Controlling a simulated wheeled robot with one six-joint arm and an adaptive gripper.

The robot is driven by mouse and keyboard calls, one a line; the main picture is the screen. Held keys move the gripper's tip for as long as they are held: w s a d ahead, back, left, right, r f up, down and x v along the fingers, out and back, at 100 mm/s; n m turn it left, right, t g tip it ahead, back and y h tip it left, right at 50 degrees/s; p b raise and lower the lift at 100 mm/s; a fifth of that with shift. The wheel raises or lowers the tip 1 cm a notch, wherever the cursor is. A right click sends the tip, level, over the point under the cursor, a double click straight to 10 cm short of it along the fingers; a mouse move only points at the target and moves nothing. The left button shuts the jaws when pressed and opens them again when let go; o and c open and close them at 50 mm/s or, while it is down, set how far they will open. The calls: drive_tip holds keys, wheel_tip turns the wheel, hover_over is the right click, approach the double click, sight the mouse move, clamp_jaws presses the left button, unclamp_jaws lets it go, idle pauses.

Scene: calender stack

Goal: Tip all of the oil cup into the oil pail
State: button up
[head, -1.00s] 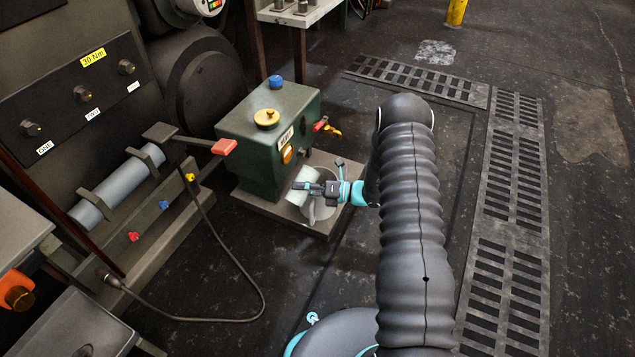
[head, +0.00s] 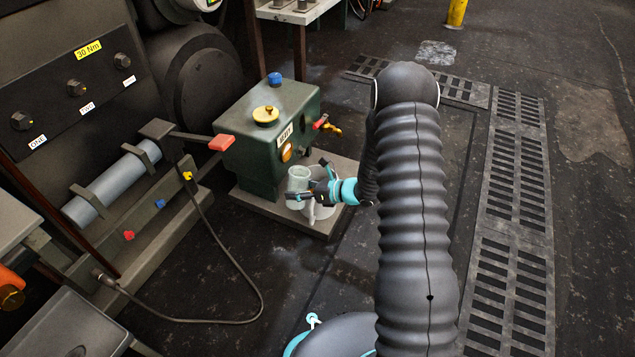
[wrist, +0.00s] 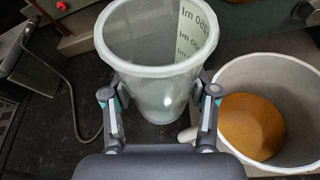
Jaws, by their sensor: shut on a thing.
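The oil cup (wrist: 158,75) is a clear, pale green measuring cup with ml marks. It stands nearly upright between the fingers of my gripper (wrist: 159,94), which is shut on it. No amber oil shows inside the cup, though its bottom is not clearly seen. In the head view the cup (head: 298,175) is held over the metal plate in front of the green box, and my gripper (head: 312,190) reaches it from the right. The grey oil pail (wrist: 300,105) is to the right of the cup in the wrist view, with amber oil (wrist: 252,126) in its bottom. My gripper partly hides the pail in the head view.
The green box (head: 265,135) with a yellow cap stands on the metal plate (head: 265,208) close behind the cup. A brass tap (head: 331,128) sticks out of its right side. A red-ended lever (head: 221,142) and a black cable (head: 235,262) are to the left. Floor to the right is clear.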

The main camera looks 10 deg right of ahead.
drive_tip(key=shift+s+a+r+n, duration=0.2)
drive_tip(key=shift+a+n, duration=0.05)
drive_tip(key=shift+n, duration=0.15)
drive_tip(key=shift+s+a+f+n+t+h, duration=0.15)
drive_tip(key=shift+f+n+t+h, duration=0.1)
drive_tip(key=shift+n+t+h, duration=0.3)
